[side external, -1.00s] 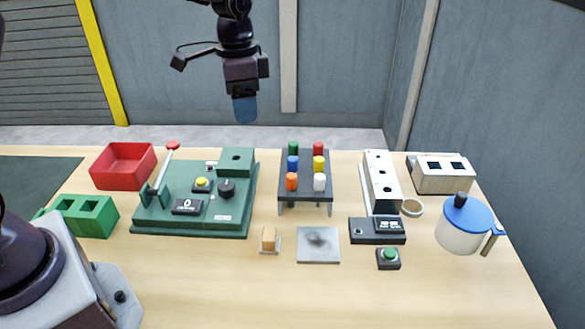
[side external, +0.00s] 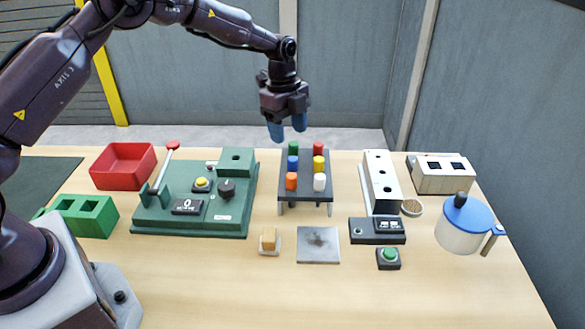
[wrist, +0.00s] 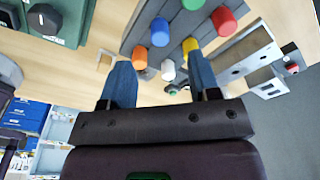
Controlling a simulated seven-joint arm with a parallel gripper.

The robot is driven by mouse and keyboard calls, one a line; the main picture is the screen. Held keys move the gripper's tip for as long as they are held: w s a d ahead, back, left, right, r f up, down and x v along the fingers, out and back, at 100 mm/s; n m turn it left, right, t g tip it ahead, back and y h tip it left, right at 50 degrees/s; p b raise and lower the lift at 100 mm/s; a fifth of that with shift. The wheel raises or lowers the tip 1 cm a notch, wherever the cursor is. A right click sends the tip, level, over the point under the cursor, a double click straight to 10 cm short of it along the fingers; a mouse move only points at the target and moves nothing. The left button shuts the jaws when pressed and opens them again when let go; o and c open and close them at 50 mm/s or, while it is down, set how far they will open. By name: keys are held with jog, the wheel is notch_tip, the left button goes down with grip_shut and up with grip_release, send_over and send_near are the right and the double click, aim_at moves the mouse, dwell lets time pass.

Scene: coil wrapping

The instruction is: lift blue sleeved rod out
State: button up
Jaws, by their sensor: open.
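The blue sleeved rod (side external: 293,163) stands upright in the dark rack (side external: 319,183), in the middle of the left row, between a green one (side external: 293,147) and an orange one (side external: 291,181). Its blue top also shows in the wrist view (wrist: 159,32). My gripper (side external: 288,134) is open and empty above the back left of the rack, with its blue fingers pointing down. In the wrist view my fingers (wrist: 160,65) are apart, and the blue top lies beyond the gap between their tips. I see no contact with any rod.
The right row of the rack holds red (side external: 318,148), yellow (side external: 319,163) and white (side external: 319,182) tops close by. A green machine (side external: 225,215) with a red-knobbed lever stands left. A white block with holes (side external: 381,175) stands right.

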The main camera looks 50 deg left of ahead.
aim_at(292, 158)
jog(key=f, duration=0.2)
jog(key=shift+d+f, duration=0.2)
jog(key=shift+f, duration=0.2)
jog(key=f, duration=0.2)
jog(key=d+f, duration=0.1)
jog(key=f, duration=0.2)
jog(key=shift+d, duration=0.15)
jog(key=c, duration=1)
